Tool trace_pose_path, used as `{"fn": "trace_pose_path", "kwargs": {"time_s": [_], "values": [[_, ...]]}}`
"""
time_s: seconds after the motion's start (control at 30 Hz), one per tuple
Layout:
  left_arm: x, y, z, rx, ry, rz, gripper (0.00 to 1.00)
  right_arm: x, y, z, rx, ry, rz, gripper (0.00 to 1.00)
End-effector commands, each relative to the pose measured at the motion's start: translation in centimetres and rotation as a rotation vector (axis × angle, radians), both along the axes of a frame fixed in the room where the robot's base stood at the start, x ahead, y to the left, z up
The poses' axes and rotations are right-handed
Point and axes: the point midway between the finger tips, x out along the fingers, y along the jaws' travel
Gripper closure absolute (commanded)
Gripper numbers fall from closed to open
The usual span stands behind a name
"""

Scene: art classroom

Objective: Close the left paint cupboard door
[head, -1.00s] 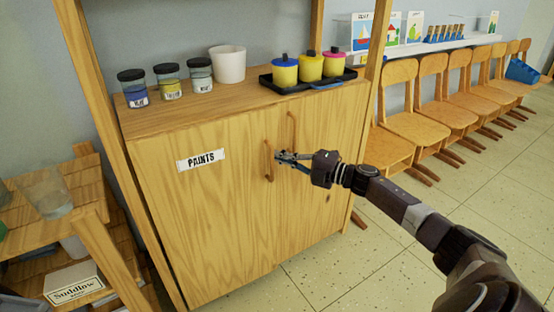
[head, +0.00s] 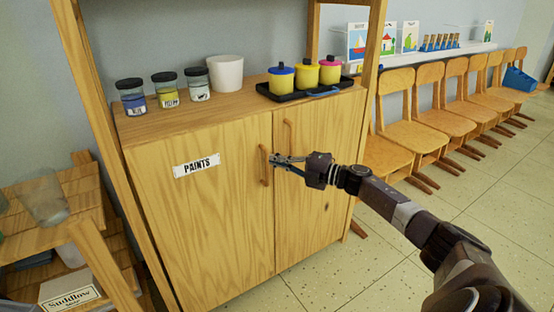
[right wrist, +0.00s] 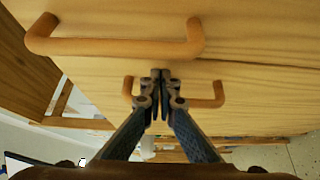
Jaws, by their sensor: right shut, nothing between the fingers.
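The left paint cupboard door (head: 205,225) is light wood with a white PAINTS label. In the head view it looks flush or nearly flush with the right door (head: 315,190); a small gap cannot be ruled out. Its upright handle (head: 264,166) is near the seam, and in the right wrist view that handle (right wrist: 115,46) is at the top. My right gripper (head: 273,160) is shut and empty, its tips beside this handle, near the seam. In the right wrist view the tips (right wrist: 161,75) overlap the right door's handle (right wrist: 205,101). Contact cannot be told. My left gripper is not in view.
On the cupboard top are several paint jars (head: 165,90), a white pot (head: 226,73) and a black tray (head: 300,95) with lidded pots. A low shelf (head: 40,235) stands at the left. Wooden chairs (head: 410,130) line the right wall; floor in front of them is clear.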

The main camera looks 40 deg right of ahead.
Motion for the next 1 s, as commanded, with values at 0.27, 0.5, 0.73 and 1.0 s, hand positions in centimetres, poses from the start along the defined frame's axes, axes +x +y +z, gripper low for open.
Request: {"fn": "trace_pose_path", "kwargs": {"time_s": [0.27,0.5,0.73,1.0], "values": [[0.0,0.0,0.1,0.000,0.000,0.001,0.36,-0.6,-1.8,1.4,0.009,-0.020,-0.041,1.00],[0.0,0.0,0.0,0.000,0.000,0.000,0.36,-3.9,-3.0,1.1,0.002,-0.015,-0.032,1.00],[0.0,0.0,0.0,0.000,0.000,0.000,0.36,-7.0,-3.9,0.8,0.000,-0.011,-0.020,1.00],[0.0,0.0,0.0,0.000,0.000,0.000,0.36,-10.2,-5.1,0.7,0.000,-0.010,-0.014,1.00]]}}
